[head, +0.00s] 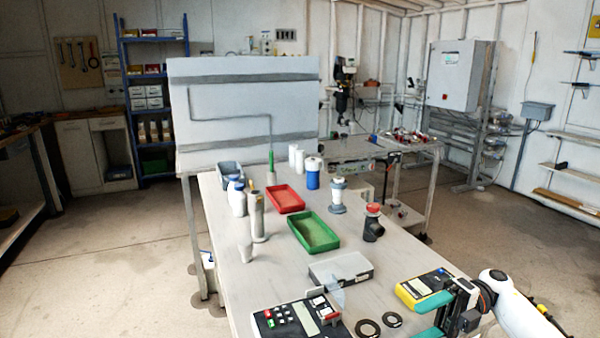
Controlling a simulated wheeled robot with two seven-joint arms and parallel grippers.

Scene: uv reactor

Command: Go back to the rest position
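My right arm comes in from the right edge. Its gripper (424,319), with teal fingers, is over the near right part of the workbench (215,215). The fingers are apart and nothing shows between them. The upper finger overlaps a yellow meter (416,287) in the picture; I cannot tell whether they touch. My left gripper is not in view.
Near the gripper are two black rings (368,328), a dark keypad device (300,318) and a grey box (341,268). Further back are a green tray (316,246), a red tray (300,204), a red-topped dark fitting (373,229) and several bottles. Floor on the left is clear.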

